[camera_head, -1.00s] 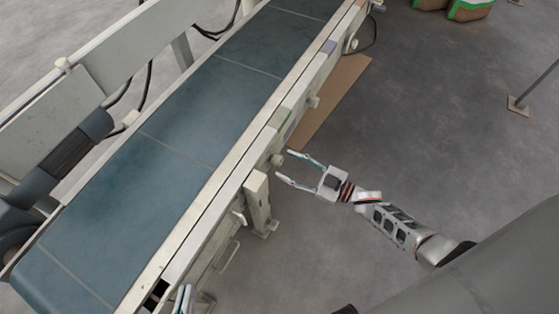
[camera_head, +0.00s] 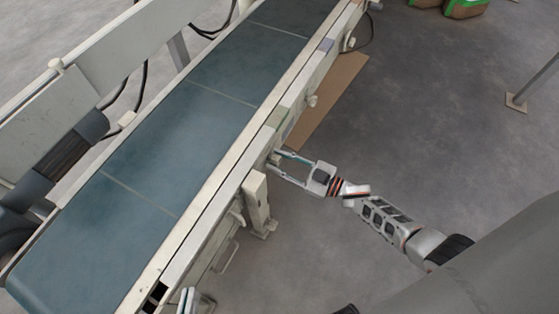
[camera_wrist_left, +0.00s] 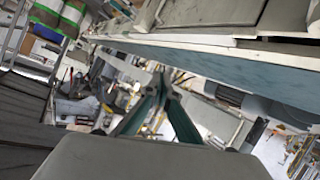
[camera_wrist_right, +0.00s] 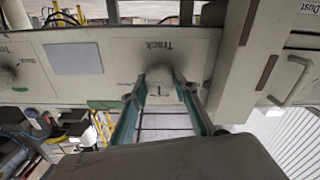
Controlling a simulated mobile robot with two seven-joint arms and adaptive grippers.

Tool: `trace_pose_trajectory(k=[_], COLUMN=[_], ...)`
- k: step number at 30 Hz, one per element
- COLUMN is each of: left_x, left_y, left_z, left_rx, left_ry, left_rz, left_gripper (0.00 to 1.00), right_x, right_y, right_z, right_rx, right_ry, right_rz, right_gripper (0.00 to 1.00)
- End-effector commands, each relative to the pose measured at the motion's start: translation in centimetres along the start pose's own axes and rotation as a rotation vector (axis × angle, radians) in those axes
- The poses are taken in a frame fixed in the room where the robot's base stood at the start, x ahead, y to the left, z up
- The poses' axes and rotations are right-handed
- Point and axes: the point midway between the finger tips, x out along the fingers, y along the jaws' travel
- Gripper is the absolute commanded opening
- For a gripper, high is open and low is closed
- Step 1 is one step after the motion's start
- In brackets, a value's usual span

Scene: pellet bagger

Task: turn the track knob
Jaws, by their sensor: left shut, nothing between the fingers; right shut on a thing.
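The track knob (camera_wrist_right: 160,80) is a pale round knob under the printed word "Track" on the conveyor's side panel in the right wrist view. My right gripper (camera_wrist_right: 160,92) has its fingers on both sides of the knob, shut on it. In the head view my right gripper (camera_head: 276,164) reaches the conveyor's side rail from the right, and its fingertips hide most of the knob. My left gripper (camera_head: 186,298) shows only in part at the bottom edge of the head view. In the left wrist view its fingertips (camera_wrist_left: 160,78) meet, with nothing between them.
The conveyor belt (camera_head: 190,125) runs diagonally through the head view. Another knob (camera_head: 312,100) sits farther along the rail. A support leg (camera_head: 257,205) stands beside my right gripper. A cardboard sheet (camera_head: 330,100) lies on the floor. The floor at the right is mostly clear.

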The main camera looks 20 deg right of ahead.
Motion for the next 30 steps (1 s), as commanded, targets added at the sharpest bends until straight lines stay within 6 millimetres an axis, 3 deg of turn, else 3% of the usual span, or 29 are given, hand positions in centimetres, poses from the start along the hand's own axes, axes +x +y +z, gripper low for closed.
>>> trace_pose_trajectory(k=[30], left_x=[-0.2], left_y=[-1.2], left_z=[-0.6], left_rx=[0.098], left_ry=[-0.011], left_rz=[-0.020], left_gripper=[0.00], right_x=[-0.1], right_y=[0.2], right_z=[0.2], right_rx=[0.502], right_ry=[-0.004], right_rz=[0.000], right_gripper=[0.07])
